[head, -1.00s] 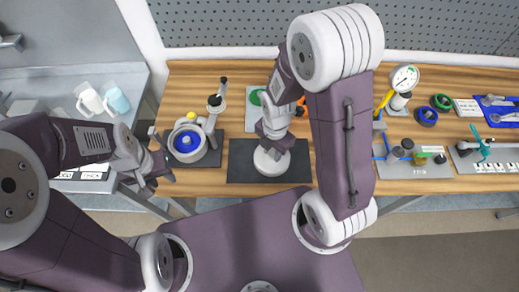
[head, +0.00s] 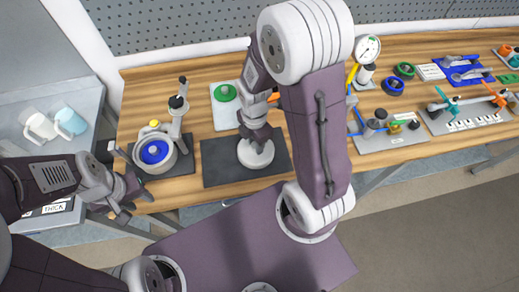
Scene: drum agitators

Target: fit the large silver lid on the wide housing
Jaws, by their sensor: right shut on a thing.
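The large silver lid (head: 256,156) is a pale round disc over the dark mat (head: 217,168). My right gripper (head: 255,138) points down and is shut on its top; I cannot tell whether the lid touches the mat. To the left, a round silver housing (head: 168,167) with a blue inside (head: 154,152) stands on a dark base, its top uncovered. It looks like the wide housing. My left gripper (head: 128,192) is just left of and in front of this housing, empty, with its fingers apart.
A post with a black top (head: 178,102) rises beside the housing. A light board with a green ring (head: 225,92) lies behind the mat. A gauge (head: 367,48) and blue and green rings stand to the right. Cups (head: 70,121) are on the grey side table.

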